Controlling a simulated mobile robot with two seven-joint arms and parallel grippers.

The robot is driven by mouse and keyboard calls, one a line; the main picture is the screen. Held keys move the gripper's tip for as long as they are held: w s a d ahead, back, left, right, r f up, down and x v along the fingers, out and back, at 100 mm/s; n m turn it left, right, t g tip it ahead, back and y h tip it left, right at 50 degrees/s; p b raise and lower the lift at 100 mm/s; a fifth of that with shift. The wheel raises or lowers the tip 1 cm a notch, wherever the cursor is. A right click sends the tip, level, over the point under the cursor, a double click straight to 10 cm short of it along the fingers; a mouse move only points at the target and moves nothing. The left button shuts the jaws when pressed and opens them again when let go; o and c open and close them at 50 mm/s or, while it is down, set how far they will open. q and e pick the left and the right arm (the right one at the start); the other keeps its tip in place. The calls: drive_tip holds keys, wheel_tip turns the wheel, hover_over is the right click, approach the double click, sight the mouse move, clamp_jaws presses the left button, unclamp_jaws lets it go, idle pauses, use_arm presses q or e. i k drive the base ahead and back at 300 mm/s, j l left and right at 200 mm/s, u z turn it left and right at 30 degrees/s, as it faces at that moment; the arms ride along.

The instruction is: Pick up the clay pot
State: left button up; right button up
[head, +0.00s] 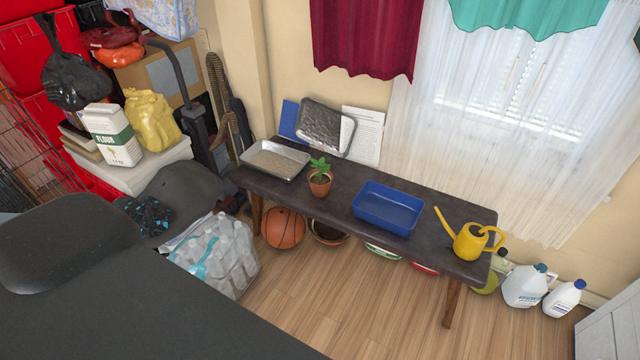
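A small terracotta clay pot (320,185) with a green leafy plant stands upright on a dark wooden bench (345,205). It sits between a metal tray on its left and a blue tub on its right. A second, wider brownish pot (328,233) with dark contents is on the floor under the bench, partly hidden by the bench top. Neither of my grippers shows in the head view.
On the bench are a metal tray (275,159), a blue tub (388,208) and a yellow watering can (470,241). A basketball (283,228) and bottled water pack (217,258) are on the floor. White jugs (526,286) stand right. Floor before the bench is clear.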

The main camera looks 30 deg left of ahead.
sight(319, 191)
drive_tip(key=i+u, duration=0.25)
drive_tip(key=u, duration=0.25)
drive_tip(key=i+l+u, duration=0.2)
drive_tip(key=u, duration=0.3)
drive_tip(key=i+l+u, duration=0.1)
drive_tip(key=i+l, duration=0.25)
drive_tip(key=i+l+u, duration=0.1)
drive_tip(key=i+l, duration=0.25)
drive_tip(key=l, duration=0.15)
drive_tip(key=i+l, duration=0.3)
drive_tip(key=l, duration=0.15)
drive_tip(key=j+u, duration=0.05)
